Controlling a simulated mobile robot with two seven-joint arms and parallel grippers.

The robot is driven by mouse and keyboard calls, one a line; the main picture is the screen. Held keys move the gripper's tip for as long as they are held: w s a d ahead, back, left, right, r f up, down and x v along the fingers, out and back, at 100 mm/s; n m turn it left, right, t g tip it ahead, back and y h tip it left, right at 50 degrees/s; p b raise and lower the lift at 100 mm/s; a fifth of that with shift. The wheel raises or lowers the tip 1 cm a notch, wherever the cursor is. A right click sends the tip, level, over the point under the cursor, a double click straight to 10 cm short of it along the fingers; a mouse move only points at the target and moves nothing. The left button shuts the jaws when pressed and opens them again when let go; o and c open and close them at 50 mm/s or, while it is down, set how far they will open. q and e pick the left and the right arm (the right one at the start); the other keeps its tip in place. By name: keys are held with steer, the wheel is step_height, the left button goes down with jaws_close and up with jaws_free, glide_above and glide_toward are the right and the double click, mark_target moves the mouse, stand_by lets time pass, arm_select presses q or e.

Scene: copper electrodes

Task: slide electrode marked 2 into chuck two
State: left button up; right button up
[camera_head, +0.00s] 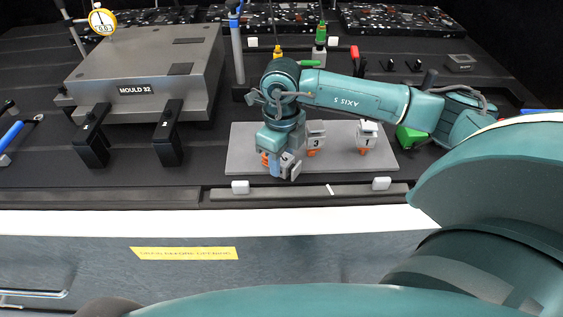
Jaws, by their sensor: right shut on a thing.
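My right gripper (277,168) is low over the left part of a light grey plate (345,163). It is shut on an electrode, whose grey block (291,166) shows to the right of the fingers. Copper-orange colour shows left of them. I cannot read a number on it, and whether it touches the plate is unclear. An electrode marked 3 (315,134) stands to the right of the gripper, and an electrode marked 1 (367,133) stands further right. Both have grey blocks above orange lower parts. I cannot make out a chuck marked two. My left gripper is out of view.
A large grey block labelled MOULD 32 (148,72) stands at the left, with two black clamps (92,135) before it. A green-topped tool (320,42) and a yellow one (277,44) stand behind my arm. The worktop's white front edge (200,222) is clear.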

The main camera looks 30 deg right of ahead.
steer(key=shift+r, duration=0.1)
jaws_close()
step_height(320, 180, up, 10)
steer(key=shift+b, duration=0.6)
stand_by(0.5)
steer(key=shift+o, duration=2.4)
jaws_free()
jaws_close()
